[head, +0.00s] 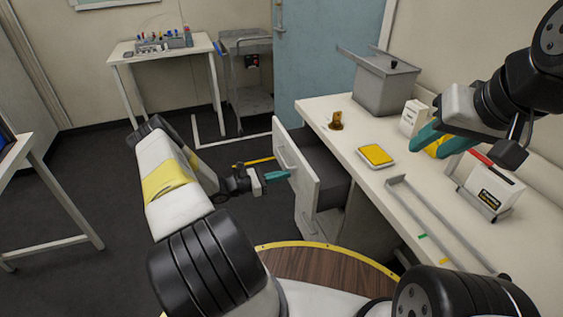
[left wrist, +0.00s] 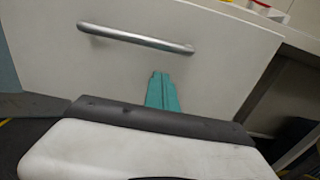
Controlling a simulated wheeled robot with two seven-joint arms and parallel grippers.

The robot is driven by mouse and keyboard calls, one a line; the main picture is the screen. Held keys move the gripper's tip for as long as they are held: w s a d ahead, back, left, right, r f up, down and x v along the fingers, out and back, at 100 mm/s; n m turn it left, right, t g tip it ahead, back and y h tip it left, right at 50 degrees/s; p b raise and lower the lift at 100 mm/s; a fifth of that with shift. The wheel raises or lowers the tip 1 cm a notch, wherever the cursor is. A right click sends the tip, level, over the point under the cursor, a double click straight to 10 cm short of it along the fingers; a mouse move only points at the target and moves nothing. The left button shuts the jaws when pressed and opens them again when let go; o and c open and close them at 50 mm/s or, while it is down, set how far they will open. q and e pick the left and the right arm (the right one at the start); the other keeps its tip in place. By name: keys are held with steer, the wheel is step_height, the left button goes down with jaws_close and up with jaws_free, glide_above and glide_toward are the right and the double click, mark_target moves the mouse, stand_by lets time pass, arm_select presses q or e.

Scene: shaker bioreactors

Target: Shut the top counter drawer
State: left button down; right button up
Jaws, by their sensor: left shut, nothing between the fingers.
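The top counter drawer (head: 297,169) stands pulled out from the white counter (head: 345,135) in the head view, with its dark inside showing. Its white front and grey bar handle (left wrist: 135,38) fill much of the left wrist view. My left gripper (head: 277,176) is shut and empty, its teal fingertips at the drawer front. In the left wrist view the fingers (left wrist: 161,92) point at the front panel below the handle; I cannot tell whether they touch it. My right gripper (head: 440,137) is over the counter at the right, its teal fingers apart.
On the counter are a grey lidded bath (head: 383,82), a yellow-topped device (head: 375,155), a small amber bottle (head: 336,121), a metal rail frame (head: 430,215) and a white box (head: 492,187). A side table (head: 160,50) and a cart (head: 247,75) stand at the back. The floor left of the drawer is clear.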

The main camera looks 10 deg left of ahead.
arm_select(q)
steer(key=shift+w+d, duration=0.35)
steer(key=shift+d, duration=0.1)
steer(key=x, duration=1.2)
steer(key=shift+w+d, duration=0.15)
steer(key=shift+d, duration=0.15)
steer(key=shift+w+d+r, duration=0.1)
steer(key=shift+w+d, duration=0.2)
steer(key=shift+d, duration=0.1)
